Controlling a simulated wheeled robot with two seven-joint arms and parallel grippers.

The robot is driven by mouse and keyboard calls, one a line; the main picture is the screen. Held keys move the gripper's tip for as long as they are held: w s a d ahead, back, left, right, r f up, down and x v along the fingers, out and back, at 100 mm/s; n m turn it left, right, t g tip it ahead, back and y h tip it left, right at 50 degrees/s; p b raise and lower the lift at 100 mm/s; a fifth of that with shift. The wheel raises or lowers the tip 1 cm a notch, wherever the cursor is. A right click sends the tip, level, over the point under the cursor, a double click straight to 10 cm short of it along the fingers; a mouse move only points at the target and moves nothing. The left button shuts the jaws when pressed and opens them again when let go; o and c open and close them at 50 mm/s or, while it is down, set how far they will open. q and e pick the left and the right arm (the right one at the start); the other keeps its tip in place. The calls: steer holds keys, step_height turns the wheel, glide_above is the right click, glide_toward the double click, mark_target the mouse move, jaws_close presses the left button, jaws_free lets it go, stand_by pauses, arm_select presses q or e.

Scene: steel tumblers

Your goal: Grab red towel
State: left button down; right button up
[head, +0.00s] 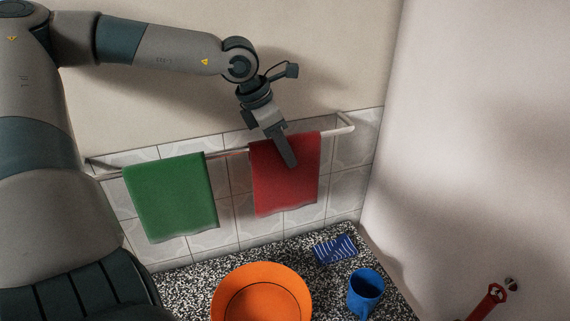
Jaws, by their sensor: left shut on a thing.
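The red towel (288,190) hangs over the right part of a wall rail (231,152). My left gripper (291,160) reaches down from above at the towel's upper middle. It is shut on the red towel, which still lies over the rail. The fingers overlap in this view, so the pinched cloth is hidden. My right gripper is not in the picture.
A green towel (171,197) hangs on the rail to the left. On the speckled counter (195,275) below are an orange bowl (262,296), a blue mug (365,291) and a blue striped item (335,249). A plain wall closes off the right side.

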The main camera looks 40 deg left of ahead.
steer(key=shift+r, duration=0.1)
